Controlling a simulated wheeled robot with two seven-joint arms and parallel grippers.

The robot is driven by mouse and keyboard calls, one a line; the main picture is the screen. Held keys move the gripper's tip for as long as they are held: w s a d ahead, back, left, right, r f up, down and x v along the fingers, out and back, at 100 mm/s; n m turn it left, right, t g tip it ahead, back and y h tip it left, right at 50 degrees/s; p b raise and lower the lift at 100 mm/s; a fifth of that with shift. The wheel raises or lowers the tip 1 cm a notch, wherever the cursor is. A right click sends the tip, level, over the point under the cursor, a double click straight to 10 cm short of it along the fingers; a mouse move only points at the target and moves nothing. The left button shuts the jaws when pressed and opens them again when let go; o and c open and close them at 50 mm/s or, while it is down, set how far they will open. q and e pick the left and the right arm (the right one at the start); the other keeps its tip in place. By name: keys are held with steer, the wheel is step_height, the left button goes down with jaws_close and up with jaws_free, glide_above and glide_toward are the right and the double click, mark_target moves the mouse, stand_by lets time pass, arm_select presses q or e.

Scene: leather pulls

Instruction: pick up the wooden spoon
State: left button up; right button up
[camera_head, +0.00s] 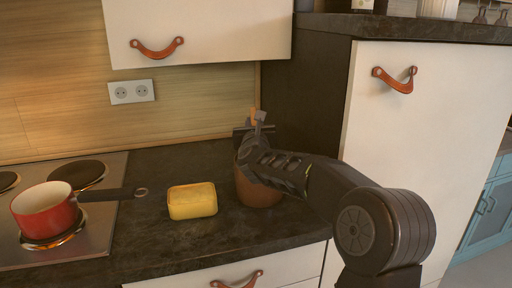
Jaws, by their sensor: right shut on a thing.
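The wooden spoon (252,115) shows only as a short light-brown tip above my right gripper; the rest is hidden. It stands roughly upright at a brown round pot (258,194) on the dark counter. My right gripper (253,127) is over the pot's top, shut on the spoon, with my arm reaching in from the right and covering part of the pot. I cannot tell how far the spoon sits inside the pot. My left gripper is not in view.
A yellow block-like item (192,201) sits on the counter left of the pot. A red saucepan (45,210) stands on the stove (100,232), its handle pointing right. A wall cabinet (200,35) hangs above; a tall white cabinet (405,150) stands at the right.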

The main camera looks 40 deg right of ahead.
jaws_close()
